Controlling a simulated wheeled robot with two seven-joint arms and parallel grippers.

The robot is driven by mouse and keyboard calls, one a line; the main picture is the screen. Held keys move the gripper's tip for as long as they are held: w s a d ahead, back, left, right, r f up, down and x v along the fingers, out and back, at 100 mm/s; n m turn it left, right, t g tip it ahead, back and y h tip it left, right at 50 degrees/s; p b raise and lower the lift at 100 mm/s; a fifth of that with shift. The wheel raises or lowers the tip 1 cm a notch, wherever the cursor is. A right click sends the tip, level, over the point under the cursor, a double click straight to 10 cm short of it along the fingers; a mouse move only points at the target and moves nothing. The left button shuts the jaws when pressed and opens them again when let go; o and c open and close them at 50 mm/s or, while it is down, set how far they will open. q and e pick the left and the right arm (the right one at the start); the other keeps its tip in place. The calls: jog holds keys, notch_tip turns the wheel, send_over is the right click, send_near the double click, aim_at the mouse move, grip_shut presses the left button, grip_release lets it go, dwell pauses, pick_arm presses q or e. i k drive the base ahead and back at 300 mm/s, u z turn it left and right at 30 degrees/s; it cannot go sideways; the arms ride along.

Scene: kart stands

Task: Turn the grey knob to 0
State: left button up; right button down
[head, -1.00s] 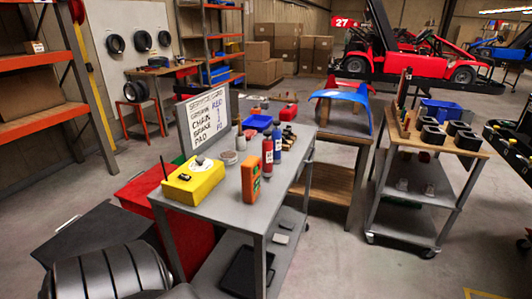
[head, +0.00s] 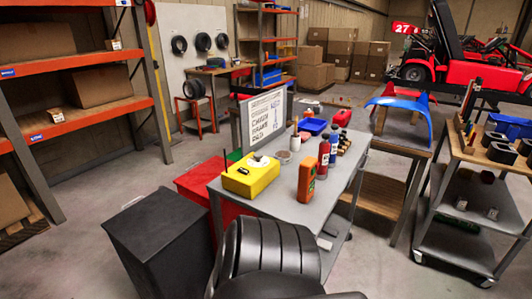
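A yellow box (head: 250,178) with a white dial plate on top stands at the front left of a grey cart (head: 288,207). A small grey knob (head: 258,157) sits on the white plate. The knob's pointer and the dial marks are too small to read. A thin black antenna rises from the box's left side. Neither of my grippers is in the head view.
An orange handheld device (head: 307,180), red and blue bottles (head: 323,158) and a lettered board (head: 264,120) stand on the cart. Another cart (head: 460,250) stands right.

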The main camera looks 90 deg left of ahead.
aim_at(257, 156)
jog(key=k, duration=1.05)
jog(key=u, duration=1.1)
